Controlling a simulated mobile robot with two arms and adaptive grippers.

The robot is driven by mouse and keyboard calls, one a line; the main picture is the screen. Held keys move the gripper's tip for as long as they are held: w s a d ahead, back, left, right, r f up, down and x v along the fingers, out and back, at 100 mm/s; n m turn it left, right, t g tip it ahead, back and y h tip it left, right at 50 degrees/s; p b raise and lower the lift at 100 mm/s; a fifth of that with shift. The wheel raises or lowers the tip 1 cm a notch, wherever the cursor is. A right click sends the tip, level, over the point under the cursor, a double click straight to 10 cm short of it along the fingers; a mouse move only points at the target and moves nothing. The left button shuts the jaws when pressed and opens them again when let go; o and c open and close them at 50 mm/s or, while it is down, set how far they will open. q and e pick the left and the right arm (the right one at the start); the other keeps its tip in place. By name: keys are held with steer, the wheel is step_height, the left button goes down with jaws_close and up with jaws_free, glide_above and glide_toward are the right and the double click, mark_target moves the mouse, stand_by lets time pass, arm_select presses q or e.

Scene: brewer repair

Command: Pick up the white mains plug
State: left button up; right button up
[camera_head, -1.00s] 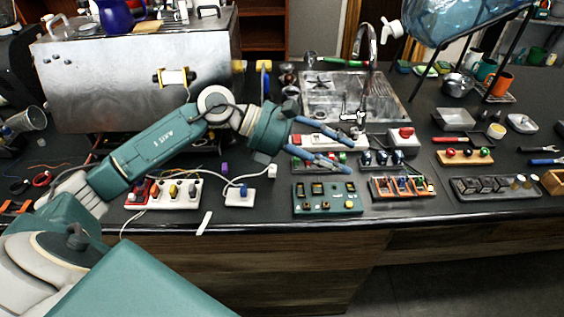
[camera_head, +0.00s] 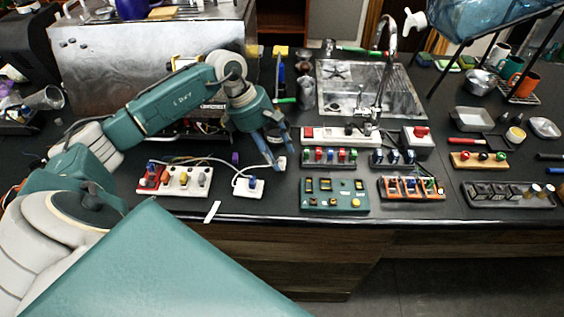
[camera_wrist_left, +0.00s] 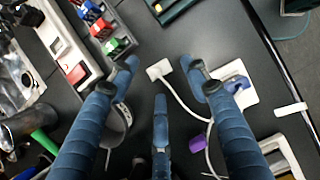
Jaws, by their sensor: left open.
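The white mains plug (camera_head: 281,162) lies on the dark counter at the end of a white cable, right of a white switch box (camera_head: 247,187) with a blue part. In the left wrist view the plug (camera_wrist_left: 159,71) shows between the fingertips, its cable curving down to the right. My left gripper (camera_head: 276,153) points down over the plug, with its blue fingers spread. It is open and empty. Whether a finger touches the plug I cannot tell. My right gripper is not in view.
A white power strip (camera_head: 188,181) lies to the left and a purple cap (camera_wrist_left: 198,144) near the cable. A green panel (camera_head: 334,195) and a block with coloured switches (camera_head: 330,157) stand to the right.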

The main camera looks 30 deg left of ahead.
mark_target(282, 161)
arm_select(q)
steer(key=shift+p+x, duration=0.5)
steer(key=shift+x, duration=0.7)
steer(key=shift+w+d+f, duration=0.15)
steer(key=shift+w+f, duration=0.1)
steer(key=shift+f, duration=0.2)
jaws_close()
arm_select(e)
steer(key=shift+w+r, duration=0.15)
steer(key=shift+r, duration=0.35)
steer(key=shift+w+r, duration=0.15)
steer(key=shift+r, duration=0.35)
